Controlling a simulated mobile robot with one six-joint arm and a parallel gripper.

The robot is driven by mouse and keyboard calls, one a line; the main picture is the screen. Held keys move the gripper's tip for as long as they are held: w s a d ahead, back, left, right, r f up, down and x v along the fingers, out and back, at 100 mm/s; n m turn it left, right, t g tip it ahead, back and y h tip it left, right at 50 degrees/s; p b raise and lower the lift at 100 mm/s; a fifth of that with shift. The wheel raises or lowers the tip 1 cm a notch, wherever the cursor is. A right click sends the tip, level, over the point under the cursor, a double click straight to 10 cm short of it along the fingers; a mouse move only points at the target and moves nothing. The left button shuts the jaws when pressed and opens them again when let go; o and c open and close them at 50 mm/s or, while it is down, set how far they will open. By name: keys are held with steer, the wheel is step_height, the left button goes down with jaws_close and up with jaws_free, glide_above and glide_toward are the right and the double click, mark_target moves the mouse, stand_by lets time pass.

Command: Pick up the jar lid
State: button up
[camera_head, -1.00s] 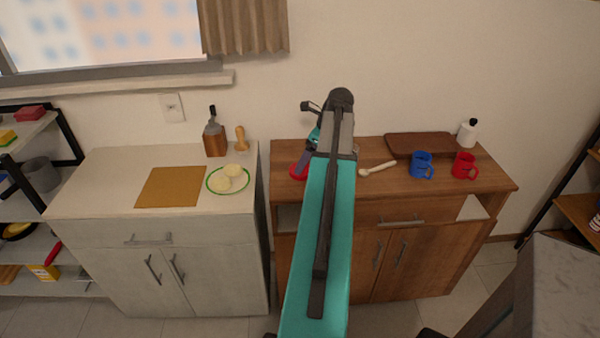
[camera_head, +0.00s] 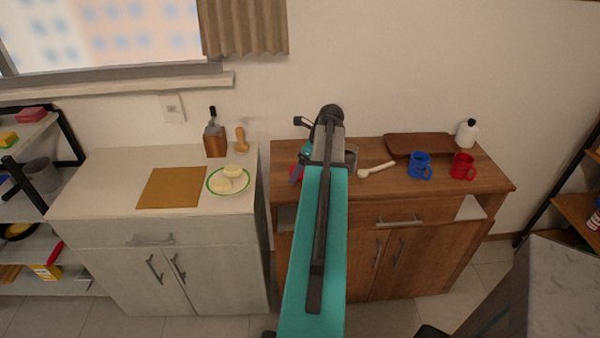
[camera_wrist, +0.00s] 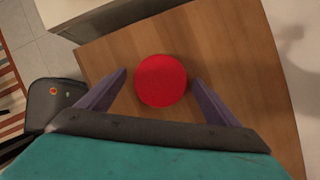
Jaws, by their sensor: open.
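The jar lid (camera_wrist: 161,81) is a round red disc on the brown wooden cabinet top. In the wrist view it lies just beyond and between the two fingertips of my gripper (camera_wrist: 158,80). My gripper is open, with purple-grey fingers spread to either side of the lid. In the head view only a red edge of the lid (camera_head: 296,172) shows beside my gripper (camera_head: 299,174), and my arm hides much of that area.
On the same wooden cabinet (camera_head: 460,188) are a pale spoon (camera_head: 377,169), a blue mug (camera_head: 419,166), a red mug (camera_head: 463,166), a brown board (camera_head: 418,145) and a white bottle (camera_head: 467,133). A grey container (camera_head: 351,156) stands just right of my arm.

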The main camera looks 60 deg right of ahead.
stand_by(0.5)
steer(key=c, duration=1.1)
steer(key=shift+r, duration=0.1)
steer(key=shift+c, duration=0.2)
steer(key=shift+r+b, duration=0.6)
steer(key=shift+r, duration=0.8)
steer(key=s+b, duration=0.1)
steer(key=s, duration=0.4)
steer(key=s+r+b, duration=0.1)
steer(key=s, duration=0.4)
steer(key=s+r+b, duration=0.1)
steer(key=s, duration=0.5)
steer(key=shift+d, duration=0.15)
